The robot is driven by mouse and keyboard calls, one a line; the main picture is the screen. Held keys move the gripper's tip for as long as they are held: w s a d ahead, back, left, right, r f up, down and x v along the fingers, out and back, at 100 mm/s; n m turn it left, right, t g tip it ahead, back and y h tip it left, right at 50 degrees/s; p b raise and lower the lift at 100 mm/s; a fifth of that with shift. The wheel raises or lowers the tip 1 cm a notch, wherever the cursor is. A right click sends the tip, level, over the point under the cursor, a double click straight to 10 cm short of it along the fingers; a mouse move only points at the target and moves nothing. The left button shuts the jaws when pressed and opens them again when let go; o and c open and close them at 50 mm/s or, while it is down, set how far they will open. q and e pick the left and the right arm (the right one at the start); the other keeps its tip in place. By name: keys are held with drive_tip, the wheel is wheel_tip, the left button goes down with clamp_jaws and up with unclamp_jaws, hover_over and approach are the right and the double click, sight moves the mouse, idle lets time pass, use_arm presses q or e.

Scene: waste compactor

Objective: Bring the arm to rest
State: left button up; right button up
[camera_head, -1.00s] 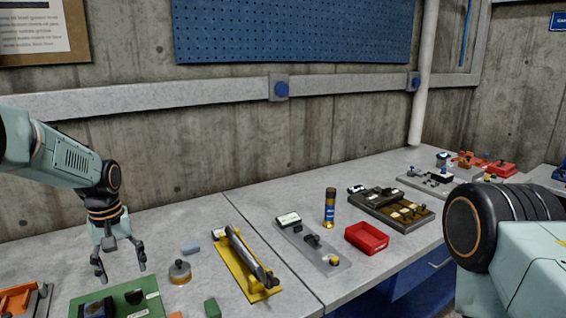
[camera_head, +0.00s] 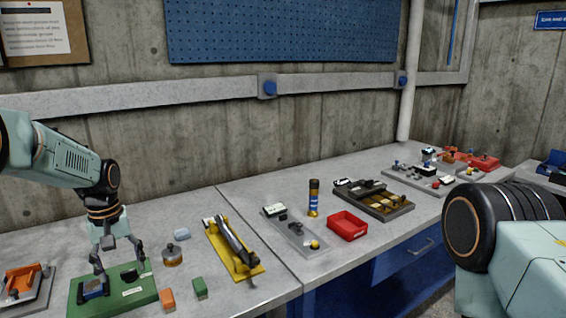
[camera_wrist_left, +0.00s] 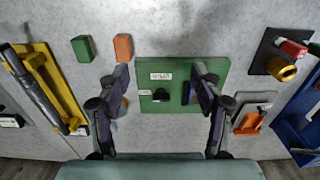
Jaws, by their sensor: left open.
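My left arm (camera_head: 60,160) comes in from the left, its wrist bent so the gripper points down. My left gripper (camera_head: 120,262) is open and empty in front of the green board (camera_head: 118,300) on the bench; in the head view its fingers overlap the board. The left wrist view shows the two fingers (camera_wrist_left: 161,85) spread wide, with the green board (camera_wrist_left: 180,128) between and beyond them. Whether a finger touches the board I cannot tell. My right arm (camera_head: 500,225) shows at the lower right; its gripper is out of the picture.
On the bench (camera_head: 190,297) near the gripper are an orange block (camera_head: 167,299), a green block (camera_head: 200,288), a round flask-like item (camera_head: 172,256) and a yellow tray (camera_head: 245,272). A red bin (camera_head: 347,226) stands farther right. The concrete wall is behind.

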use_arm(q)
drive_tip(key=shift+m, duration=0.9)
drive_tip(key=s+d+f, duration=0.2)
drive_tip(key=f, duration=0.2)
drive_tip(key=s+d+f, duration=0.1)
drive_tip(key=s+f, duration=0.1)
drive_tip(key=f, duration=0.2)
drive_tip(key=s+d+f, duration=0.2)
drive_tip(key=f, duration=0.2)
drive_tip(key=shift+s+d+f, duration=0.35)
drive_tip(key=shift+s+f, duration=0.05)
drive_tip(key=s+d+f+m, duration=0.2)
drive_tip(key=s+d+f, duration=0.2)
drive_tip(key=s+f, duration=0.55)
drive_tip(key=s+d+m, duration=0.1)
drive_tip(key=s+d, duration=0.1)
drive_tip(key=s, duration=1)
drive_tip(key=s+d+m, duration=0.1)
drive_tip(key=s+d, duration=0.1)
drive_tip(key=s, duration=1.1)
wheel_tip(320, 180, down, 14)
drive_tip(key=b, duration=1.4)
drive_tip(key=shift+w+a+b, duration=0.15)
drive_tip(key=shift+b, duration=0.15)
drive_tip(key=shift+f, duration=0.1)
